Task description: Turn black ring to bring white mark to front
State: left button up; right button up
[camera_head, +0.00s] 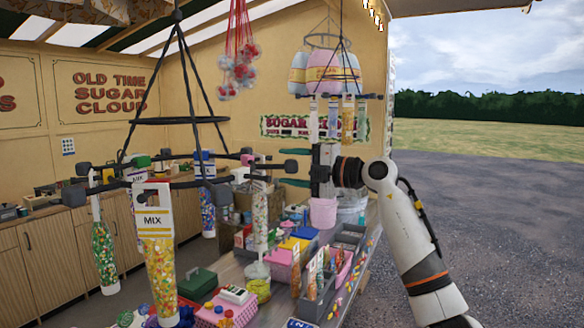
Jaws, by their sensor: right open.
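The black ring (180,120) hangs at the left on black rods that meet at the top. Below it, a wider black frame has spokes ending in dark knobs and carries bags of sweets. A bag with a white MIX header (153,221) hangs at its front. I cannot make out for certain a separate white mark on the ring. My right gripper (291,168) reaches in from the right, its dark fingers apart and pointing left. A dark spoke knob (291,166) at the frame's right shows between the fingers; contact cannot be told. My left gripper is not in view.
The counter below holds a pink basket (225,314), a green box (197,283), grey trays and jars. A pink bucket (322,212) stands under my right wrist. Open ground lies at the right.

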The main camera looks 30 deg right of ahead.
jog(key=b+v, duration=0.3)
jog(key=v, duration=0.7)
dwell(0.3)
dwell(0.4)
